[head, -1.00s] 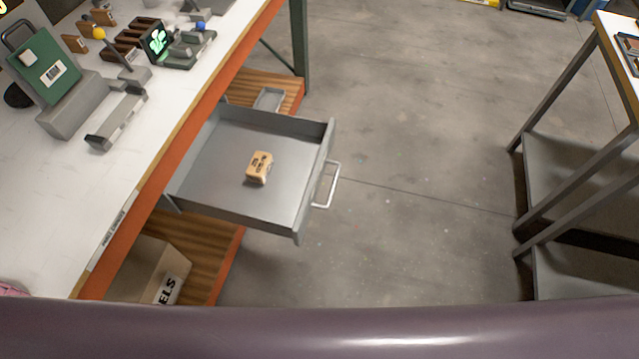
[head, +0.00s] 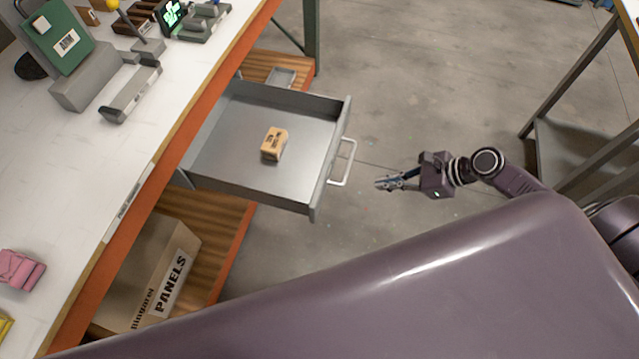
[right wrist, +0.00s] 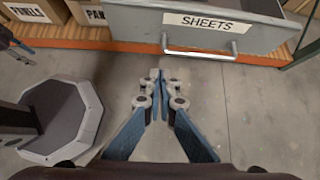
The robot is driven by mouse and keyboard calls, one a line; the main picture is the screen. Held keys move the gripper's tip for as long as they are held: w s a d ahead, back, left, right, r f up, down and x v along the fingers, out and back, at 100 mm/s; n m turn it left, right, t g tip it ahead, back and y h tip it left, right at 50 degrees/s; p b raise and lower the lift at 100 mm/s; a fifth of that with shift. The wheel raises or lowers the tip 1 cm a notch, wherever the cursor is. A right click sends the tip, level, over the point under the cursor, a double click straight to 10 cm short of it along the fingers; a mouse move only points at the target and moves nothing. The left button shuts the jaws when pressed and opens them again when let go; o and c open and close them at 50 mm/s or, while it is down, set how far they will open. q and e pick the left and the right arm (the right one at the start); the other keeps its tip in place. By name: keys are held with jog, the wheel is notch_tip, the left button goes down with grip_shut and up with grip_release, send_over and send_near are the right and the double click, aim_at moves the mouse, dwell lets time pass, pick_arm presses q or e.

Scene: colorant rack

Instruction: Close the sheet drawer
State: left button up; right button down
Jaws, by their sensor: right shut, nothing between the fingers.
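The grey sheet drawer (head: 300,188) is pulled out from under the white worktop in the head view. A small tan labelled block (head: 274,144) lies inside it. Its pale bar handle (head: 344,163) is on the front panel. In the right wrist view the drawer front (right wrist: 255,38) carries a "SHEETS" label, and the handle (right wrist: 200,54) runs across below the label. My right gripper (head: 380,184) is shut and empty, a little to the right of the handle and apart from it. Its closed fingertips (right wrist: 156,74) point toward the handle in the right wrist view.
A cardboard "PANELS" box (head: 150,270) stands on the wooden lower shelf beside the drawer. A grey metal stand (head: 575,130) is at the right. Concrete floor is clear between.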

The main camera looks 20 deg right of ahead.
jog(key=a+r, duration=0.1)
jog(key=p, duration=0.1)
send_near(326, 186)
jog(key=x, duration=0.4)
jog(key=shift+w+d+f, duration=0.1)
jog(key=shift+d+f, duration=0.05)
jog(key=shift+f, duration=0.45)
jog(key=shift+w+a+f, duration=0.15)
jog(key=shift+w+a, duration=0.25)
jog(key=shift+a, duration=0.3)
